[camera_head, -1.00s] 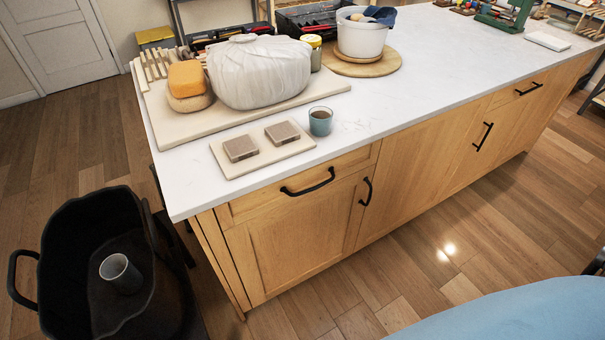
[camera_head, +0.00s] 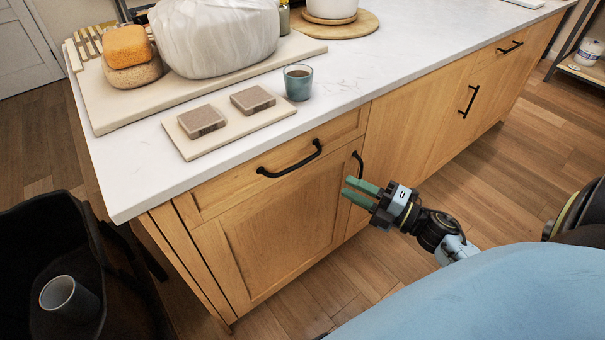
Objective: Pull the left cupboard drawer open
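The left cupboard drawer (camera_head: 232,189) is a light wooden front under the white countertop, and it is closed. Its black bar handle (camera_head: 290,163) is free, with nothing touching it. My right gripper (camera_head: 352,188) comes in from the right, in front of the cupboard and to the right of and below the drawer handle in the picture. Its two green fingers are apart with nothing between them. They overlap the cabinet front near the black door handle (camera_head: 357,165); I cannot tell the gap to it. My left gripper is not in view.
On the countertop (camera_head: 400,50) stand a blue cup (camera_head: 298,82) and a small board (camera_head: 186,148) with two brown blocks, near the edge above the drawer. A black bin (camera_head: 35,235) holding a grey cup (camera_head: 70,300) stands at the left. The floor in front is clear.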

